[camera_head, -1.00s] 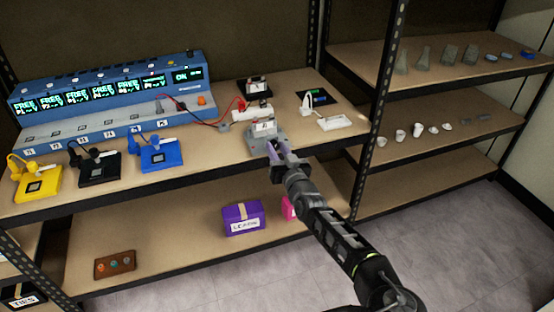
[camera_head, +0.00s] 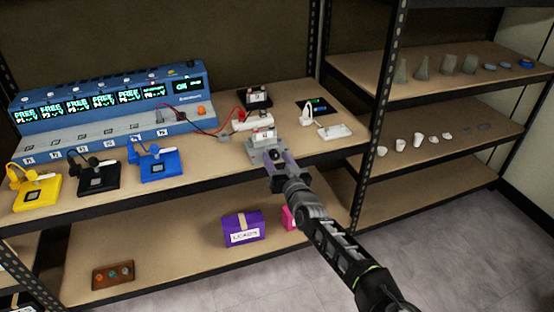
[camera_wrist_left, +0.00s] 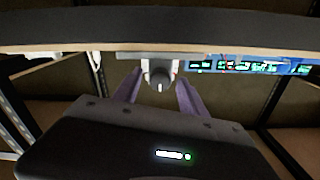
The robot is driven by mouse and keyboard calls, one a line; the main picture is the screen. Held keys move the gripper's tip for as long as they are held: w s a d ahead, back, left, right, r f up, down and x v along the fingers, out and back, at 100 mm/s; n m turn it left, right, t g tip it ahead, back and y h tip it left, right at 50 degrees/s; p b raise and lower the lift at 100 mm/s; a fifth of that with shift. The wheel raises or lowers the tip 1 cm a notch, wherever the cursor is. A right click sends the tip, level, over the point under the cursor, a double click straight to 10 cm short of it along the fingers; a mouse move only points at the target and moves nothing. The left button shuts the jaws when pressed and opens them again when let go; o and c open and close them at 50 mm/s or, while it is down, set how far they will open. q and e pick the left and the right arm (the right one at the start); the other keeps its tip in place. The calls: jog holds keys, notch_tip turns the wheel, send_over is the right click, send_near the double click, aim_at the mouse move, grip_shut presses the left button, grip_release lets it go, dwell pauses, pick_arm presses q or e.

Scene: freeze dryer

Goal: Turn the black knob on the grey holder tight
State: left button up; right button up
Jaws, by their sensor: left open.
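The grey holder (camera_head: 256,155) stands at the front edge of the upper shelf board, with a white labelled block (camera_head: 263,136) on it. The black knob (camera_wrist_left: 159,80) shows in the left wrist view as a dark round piece with a light mark, facing me on the grey holder. My left gripper (camera_head: 272,154) is open, with its purple fingers on either side of the knob. In the left wrist view small gaps seem to show beside the knob, and I cannot tell whether either finger touches it. My right gripper is not in view.
A blue machine with green displays (camera_head: 110,105) stands at the back left. Yellow (camera_head: 36,192), black (camera_head: 98,178) and blue (camera_head: 160,166) holders line the front edge. Red wires and a white strip (camera_head: 252,122) lie behind the grey holder. A purple box (camera_head: 243,229) sits below.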

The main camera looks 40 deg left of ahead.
pick_arm(q)
jog(key=shift+s+d+f, duration=0.1)
jog(key=shift+s+d, duration=0.15)
jog(key=shift+d, duration=0.25)
jog(key=b+v, duration=0.3)
jog(key=v, duration=0.3)
jog(key=shift+s+d, duration=0.25)
jog(key=shift+a, duration=0.1)
